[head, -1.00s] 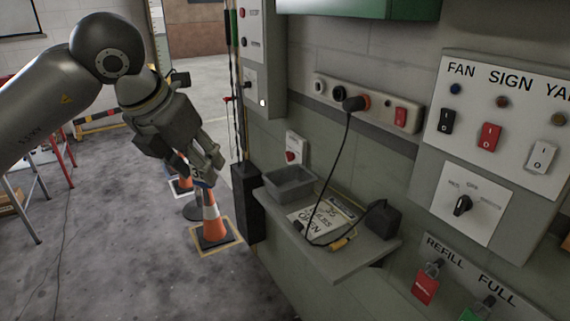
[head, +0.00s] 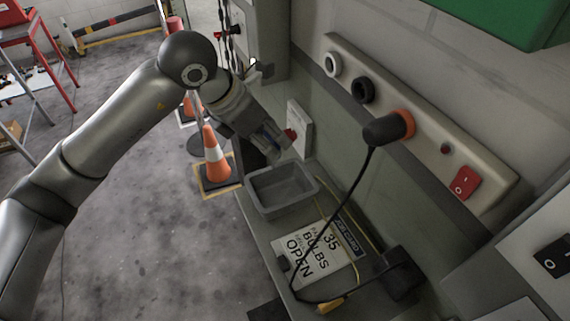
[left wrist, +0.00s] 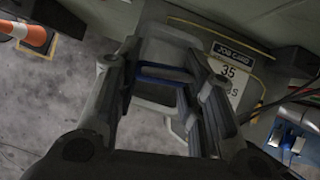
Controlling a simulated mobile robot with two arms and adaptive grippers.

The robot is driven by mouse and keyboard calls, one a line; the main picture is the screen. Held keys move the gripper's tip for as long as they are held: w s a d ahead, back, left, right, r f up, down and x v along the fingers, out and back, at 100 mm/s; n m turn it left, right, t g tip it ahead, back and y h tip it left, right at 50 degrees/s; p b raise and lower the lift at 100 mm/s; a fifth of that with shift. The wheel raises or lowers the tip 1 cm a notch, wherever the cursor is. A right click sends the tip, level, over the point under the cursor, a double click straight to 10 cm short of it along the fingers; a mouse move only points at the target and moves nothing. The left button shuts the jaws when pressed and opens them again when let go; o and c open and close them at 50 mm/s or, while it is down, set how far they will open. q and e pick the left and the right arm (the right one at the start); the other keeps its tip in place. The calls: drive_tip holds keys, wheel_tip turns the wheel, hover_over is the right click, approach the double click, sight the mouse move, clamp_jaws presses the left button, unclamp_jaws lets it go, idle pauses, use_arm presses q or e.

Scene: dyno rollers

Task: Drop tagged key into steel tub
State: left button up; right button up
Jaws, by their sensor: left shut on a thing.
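The steel tub (head: 264,205) is an open grey box on the wall shelf in the head view. It also shows behind my fingers in the left wrist view (left wrist: 158,98). My left gripper (head: 272,143) is just above and behind the tub's far rim, pointing down toward it. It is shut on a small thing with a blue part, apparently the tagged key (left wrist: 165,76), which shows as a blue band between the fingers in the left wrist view. The key's metal is hard to make out. My right gripper is in neither current view.
On the shelf (head: 262,240) beside the tub lie a job card (head: 312,255) and a black block (head: 400,272) with a cable up to a plug (head: 388,128). A wall switch box (head: 299,128) is close to my left gripper. An orange cone (head: 215,155) stands on the floor.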

use_arm(q)
drive_tip(key=f, duration=0.2)
drive_tip(key=f+b, duration=0.1)
drive_tip(key=f, duration=0.1)
drive_tip(key=f+b, duration=0.1)
drive_tip(key=shift+s+a+f, duration=0.1)
drive_tip(key=shift+s+f, duration=0.25)
drive_tip(key=shift+f, duration=0.05)
drive_tip(key=o, duration=1.1)
use_arm(e)
drive_tip(key=s+f, duration=0.2)
drive_tip(key=s, duration=0.1)
use_arm(q)
drive_tip(key=shift+r, duration=0.15)
